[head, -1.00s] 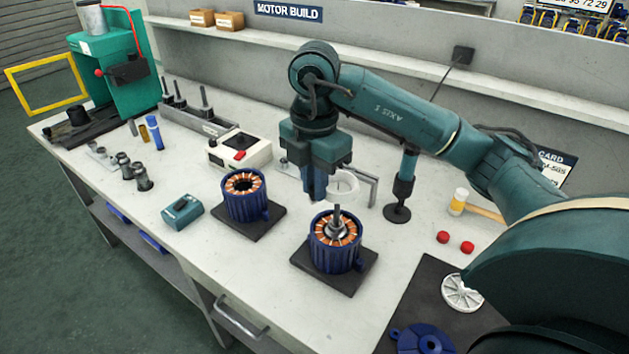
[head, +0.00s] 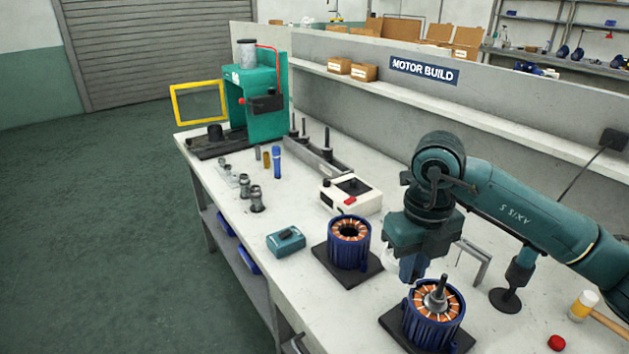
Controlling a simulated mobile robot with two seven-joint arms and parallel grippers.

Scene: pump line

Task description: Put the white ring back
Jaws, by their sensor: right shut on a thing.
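My right gripper (head: 413,268) points down just above and behind the nearer blue stator (head: 432,322). Its blue fingers are shut. My left gripper is not in view.
A second stator (head: 349,246), with an open middle, stands to the left. A white box with a red switch (head: 350,196), a teal box (head: 286,241) and a green press (head: 262,100) stand farther left. A metal bracket (head: 478,262) and a dark stand (head: 505,298) are close right of the gripper.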

